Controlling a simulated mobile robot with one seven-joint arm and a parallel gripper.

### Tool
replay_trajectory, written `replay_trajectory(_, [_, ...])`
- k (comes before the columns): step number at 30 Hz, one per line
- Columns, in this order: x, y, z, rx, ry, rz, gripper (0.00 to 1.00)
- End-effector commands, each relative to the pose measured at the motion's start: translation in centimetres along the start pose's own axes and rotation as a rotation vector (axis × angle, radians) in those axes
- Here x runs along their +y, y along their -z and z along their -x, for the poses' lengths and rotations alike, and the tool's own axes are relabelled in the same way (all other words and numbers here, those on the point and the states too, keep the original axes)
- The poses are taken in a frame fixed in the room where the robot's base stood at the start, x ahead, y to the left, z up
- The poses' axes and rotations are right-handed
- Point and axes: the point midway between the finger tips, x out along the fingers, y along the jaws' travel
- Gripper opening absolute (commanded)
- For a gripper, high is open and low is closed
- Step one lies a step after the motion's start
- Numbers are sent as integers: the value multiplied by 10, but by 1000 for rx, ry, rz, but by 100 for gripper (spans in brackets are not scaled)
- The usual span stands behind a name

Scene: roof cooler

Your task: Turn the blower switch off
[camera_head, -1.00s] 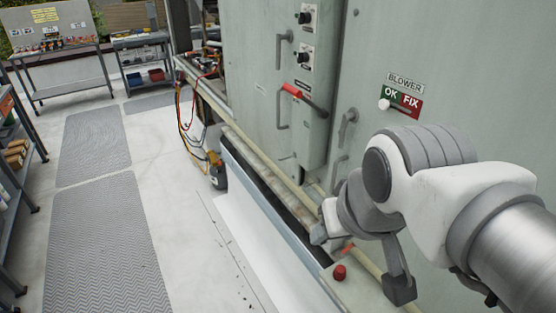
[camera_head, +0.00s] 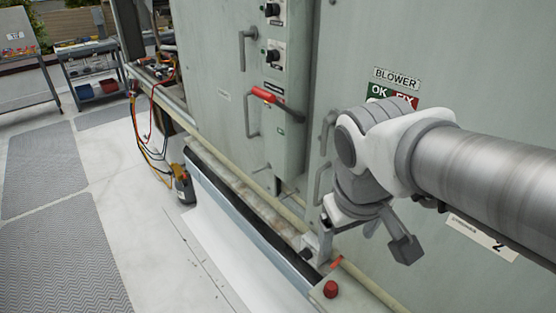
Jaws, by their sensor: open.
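A BLOWER label (camera_head: 397,78) is on the pale green cabinet door, above a green and red OK/FIX plate (camera_head: 379,91). My arm hides the lower part of this plate. On the narrow panel to the left are a red-handled lever (camera_head: 264,95) and two black knobs, an upper knob (camera_head: 271,10) and a lower knob (camera_head: 272,56). Their small labels are too small to read, so I cannot tell which control is the blower switch. My gripper (camera_head: 362,245) is open and empty, pointing down in front of the cabinet, right of and below the lever.
A red button (camera_head: 331,289) sits on the ledge below my gripper. Door handles (camera_head: 247,82) stick out from the cabinet. Floor mats (camera_head: 65,240) and open floor lie left; a cart (camera_head: 97,73) stands behind.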

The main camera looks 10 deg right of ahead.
Motion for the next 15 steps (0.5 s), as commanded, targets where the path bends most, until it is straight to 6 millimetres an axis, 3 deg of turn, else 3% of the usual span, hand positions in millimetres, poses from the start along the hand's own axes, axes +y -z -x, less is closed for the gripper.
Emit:
replay_trajectory(1, [-3, 1, -21, -48, -16, 54, 82])
replay_trajectory(15, [-12, 28, -140, -418, -231, 526, 82])
